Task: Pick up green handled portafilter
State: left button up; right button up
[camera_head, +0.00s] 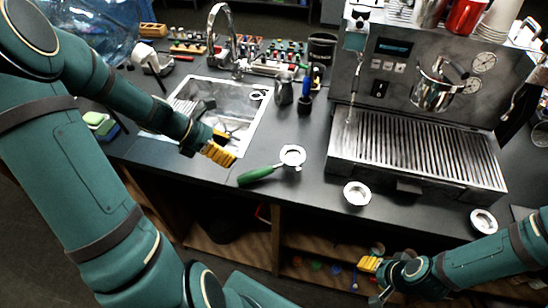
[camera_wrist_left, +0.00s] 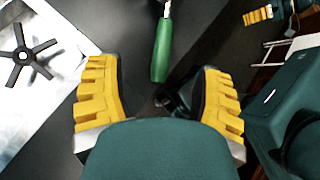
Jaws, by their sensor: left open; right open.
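The green handled portafilter (camera_head: 264,173) lies on the dark counter, in front of and to the right of the sink. Its green handle points to the lower left and its round metal basket to the upper right. In the left wrist view the green handle (camera_wrist_left: 162,50) shows at the top, between and beyond the fingers; the basket is out of frame. My left gripper (camera_head: 219,152) is open and empty, to the left of the handle and apart from it. Its yellow fingers (camera_wrist_left: 160,100) are spread wide. My right gripper (camera_head: 372,278) is open, low at the front right, below the counter edge.
The sink (camera_head: 255,128) lies behind my left gripper. The espresso machine (camera_head: 420,150) stands at the right. Two metal baskets, one near the machine's front (camera_head: 357,194) and one further right (camera_head: 484,221), lie on the counter. Pitcher and dark tools stand behind the portafilter. Open shelves are below.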

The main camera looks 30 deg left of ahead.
aim_at(260, 169)
pick_arm(q)
jog(key=b+x, duration=0.1)
jog(key=x, duration=0.7)
jog(key=shift+s+d+f+b, duration=0.1)
jog(key=shift+b, duration=0.25)
jog(key=shift+d+f, duration=0.3)
jog(key=shift+f, duration=0.05)
jog(key=b+x, duration=0.1)
jog(key=x, duration=0.2)
jog(key=shift+d+f, duration=0.25)
jog(key=shift+w+d+f, duration=0.3)
jog(key=shift+s, duration=0.1)
grip_shut()
